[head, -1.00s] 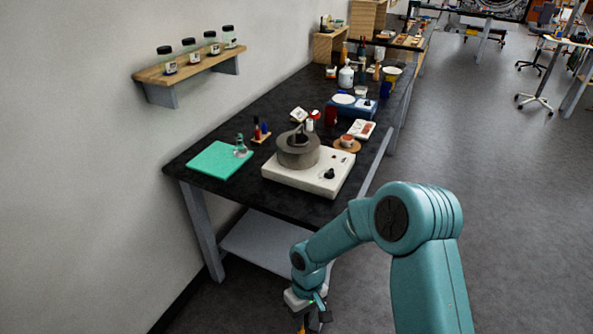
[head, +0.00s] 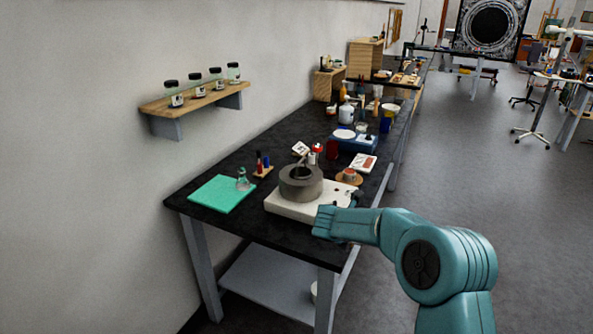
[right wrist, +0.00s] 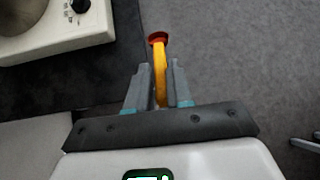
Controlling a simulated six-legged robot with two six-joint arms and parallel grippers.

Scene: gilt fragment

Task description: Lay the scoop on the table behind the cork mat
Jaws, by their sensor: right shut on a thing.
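My right gripper (right wrist: 159,68) is shut on the yellow handle of the scoop (right wrist: 159,75), which has a dark red end pointing away from the fingers. The scoop's bowl cannot be made out. In the head view my right arm reaches in at the bench's near right edge, beside the white stirrer box; its fingers and the scoop are hidden there. The round cork mat (head: 337,180) lies on the black table (head: 238,226), past the white box, with a small cup on it. My left gripper is not in view.
A white box with a grey round pot (head: 301,183) stands near the front. A green mat (head: 222,195) with a flask lies left. A white-and-red box (head: 364,162) lies just behind the cork mat.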

